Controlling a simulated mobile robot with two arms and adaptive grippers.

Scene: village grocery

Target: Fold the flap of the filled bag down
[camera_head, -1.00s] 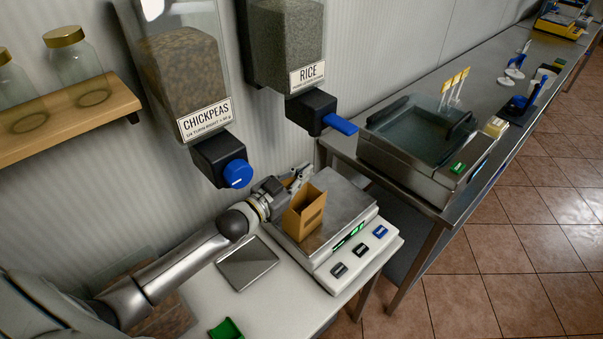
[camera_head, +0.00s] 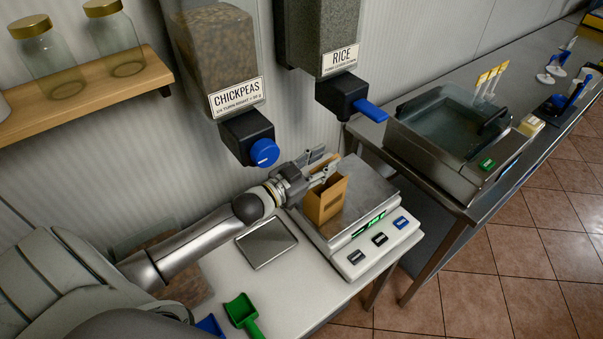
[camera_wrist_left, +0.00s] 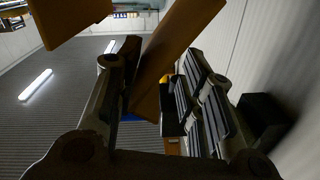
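The brown paper bag (camera_head: 323,203) stands upright on the metal plate of the scale (camera_head: 366,190). Its flap shows as a strip at the top, beside my fingers; its contents are not visible. My left gripper (camera_head: 324,167) reaches in from the left at the top of the bag, its fingers spread apart. In the left wrist view a brown flap (camera_wrist_left: 172,50) slants between the two fingers of my left gripper (camera_wrist_left: 165,85). It lies close to the left finger, with a gap to the ridged pad on the right; contact is unclear. My right gripper is not in view.
The chickpeas dispenser (camera_head: 246,132) and rice dispenser (camera_head: 343,95) hang just above the arm and scale. A grey tray (camera_head: 266,243) and green scoop (camera_head: 243,315) lie on the white table. A sealing machine (camera_head: 455,130) stands to the right.

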